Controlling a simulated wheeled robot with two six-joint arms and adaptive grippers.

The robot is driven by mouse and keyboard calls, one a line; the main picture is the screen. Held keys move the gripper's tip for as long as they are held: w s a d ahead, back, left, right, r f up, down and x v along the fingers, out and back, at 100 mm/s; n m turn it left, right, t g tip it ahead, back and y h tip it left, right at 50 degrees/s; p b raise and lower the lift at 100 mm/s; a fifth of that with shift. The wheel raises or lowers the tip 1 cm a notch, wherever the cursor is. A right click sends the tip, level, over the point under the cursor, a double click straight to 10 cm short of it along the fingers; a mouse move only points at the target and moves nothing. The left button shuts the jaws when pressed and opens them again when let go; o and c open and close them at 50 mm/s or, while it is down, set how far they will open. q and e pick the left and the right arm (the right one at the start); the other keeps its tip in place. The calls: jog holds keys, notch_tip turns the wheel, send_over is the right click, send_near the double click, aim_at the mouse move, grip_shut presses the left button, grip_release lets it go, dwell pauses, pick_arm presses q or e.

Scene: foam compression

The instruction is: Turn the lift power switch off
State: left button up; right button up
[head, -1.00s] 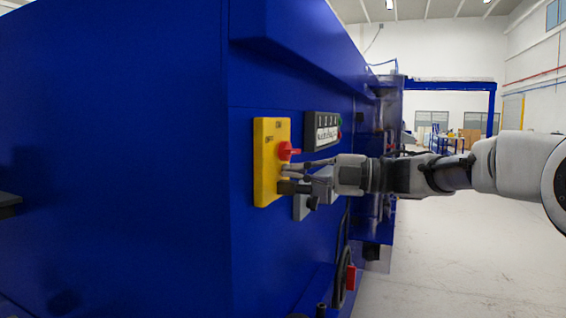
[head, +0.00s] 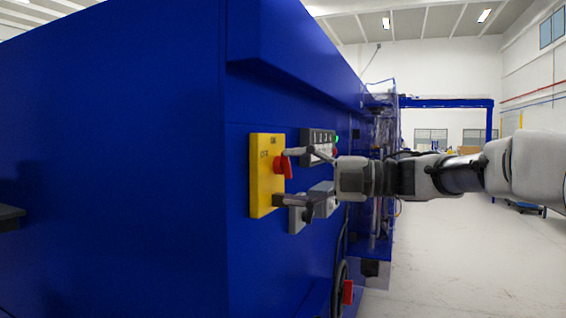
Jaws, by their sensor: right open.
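The yellow switch box (head: 264,190) is mounted on the blue machine's side, with a red rotary handle (head: 283,166) on its front. ON and OFF lettering shows on the upper part of the box. My right gripper (head: 284,176) is open in front of the box, one finger above and close to the red handle, the other finger below it. I cannot tell whether the upper finger touches the handle. My left gripper is not in view; a dark piece at the left edge is too little to identify.
The blue machine (head: 120,160) fills the left and centre. A control panel (head: 317,141) with a green light and grey boxes (head: 322,198) sit just right of the switch box. A black hose hangs below. Open floor (head: 450,260) lies to the right.

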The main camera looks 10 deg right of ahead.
jog(key=shift+d+f, duration=0.15)
jog(key=s+d+b, duration=0.1)
jog(key=s+d, duration=0.3)
jog(key=d, duration=0.1)
jog(key=shift+s+d, duration=0.2)
jog(key=shift+d, duration=0.2)
dwell(0.4)
